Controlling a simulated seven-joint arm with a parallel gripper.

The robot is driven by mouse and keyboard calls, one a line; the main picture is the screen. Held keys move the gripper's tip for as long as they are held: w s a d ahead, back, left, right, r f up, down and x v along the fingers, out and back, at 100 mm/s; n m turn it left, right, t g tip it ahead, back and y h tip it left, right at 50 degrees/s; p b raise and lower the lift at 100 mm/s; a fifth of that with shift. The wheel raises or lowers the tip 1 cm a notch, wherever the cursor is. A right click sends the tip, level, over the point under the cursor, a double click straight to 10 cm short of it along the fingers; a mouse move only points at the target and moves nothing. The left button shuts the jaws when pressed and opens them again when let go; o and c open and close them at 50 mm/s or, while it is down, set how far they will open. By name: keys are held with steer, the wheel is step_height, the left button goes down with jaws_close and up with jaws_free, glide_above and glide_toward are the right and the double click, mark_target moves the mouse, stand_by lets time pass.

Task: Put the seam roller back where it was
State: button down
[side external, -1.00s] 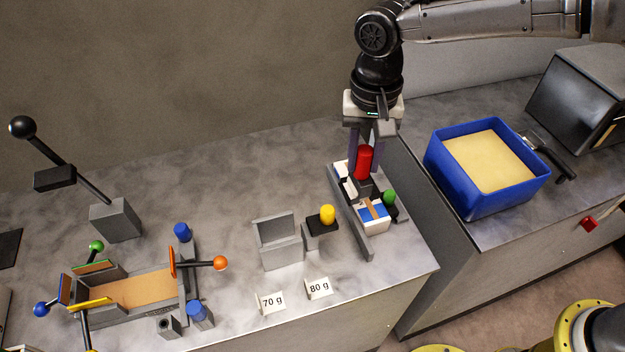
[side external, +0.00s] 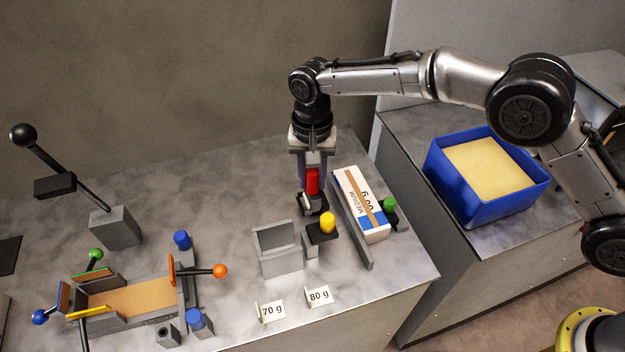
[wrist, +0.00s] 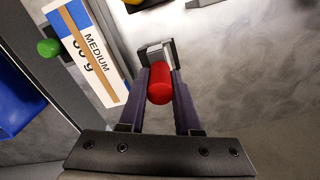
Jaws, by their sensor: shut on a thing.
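The seam roller has a red handle (side external: 312,181) and a dark and pale head below it. My gripper (side external: 313,178) is shut on the red handle and holds the roller upright, left of the ream and behind the yellow-knobbed stand. In the wrist view the red handle (wrist: 159,88) sits between my two fingers, with the grey and white head (wrist: 155,58) beyond it. I cannot tell whether the head touches the bench. The white ream (side external: 361,205), marked MEDIUM with a tan strip and blue end, lies along a grey rail.
A yellow-knobbed stand (side external: 327,224) and grey holder (side external: 279,249) are in front of the roller. A green knob (side external: 389,204) is right of the ream. Label cards (side external: 319,295) stand near the front edge. A blue bin (side external: 465,193) is at right.

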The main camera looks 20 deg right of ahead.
steer(key=shift+f, duration=0.65)
steer(key=c, duration=0.6)
jaws_free()
steer(key=shift+f, duration=0.15)
step_height(320, 180, up, 12)
steer(key=shift+r, duration=0.15)
